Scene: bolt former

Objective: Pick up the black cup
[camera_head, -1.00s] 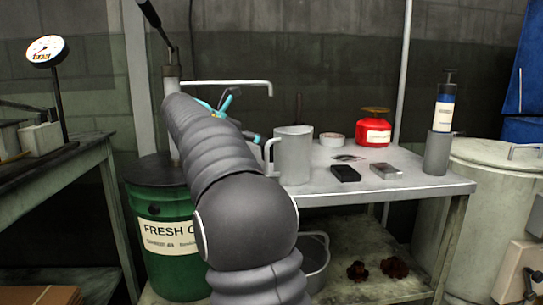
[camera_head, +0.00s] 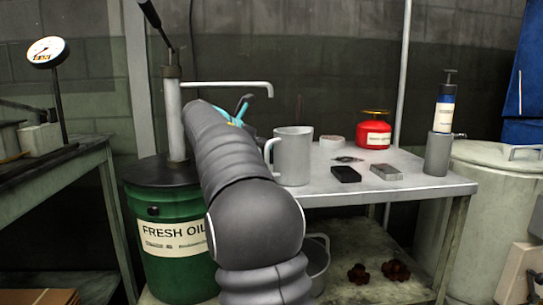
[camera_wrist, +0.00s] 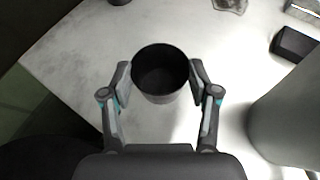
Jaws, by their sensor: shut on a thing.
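The black cup (camera_wrist: 160,72) is between the two fingers of my gripper (camera_wrist: 160,82) in the wrist view, with a finger pad against each side. I look down into its dark, empty-looking inside. Behind it is the pale tabletop; I cannot tell whether the cup's base touches it. In the head view my arm hides the cup, and only small teal and dark parts of my gripper (camera_head: 240,112) show beyond the arm, left of the grey mug.
A large grey mug (camera_head: 293,157) stands close on the right, also in the wrist view (camera_wrist: 288,118). On the grey table (camera_head: 415,186) are a black block (camera_head: 346,174), a metal block (camera_head: 386,172) and a red can (camera_head: 373,134). A green oil drum (camera_head: 170,265) stands left.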

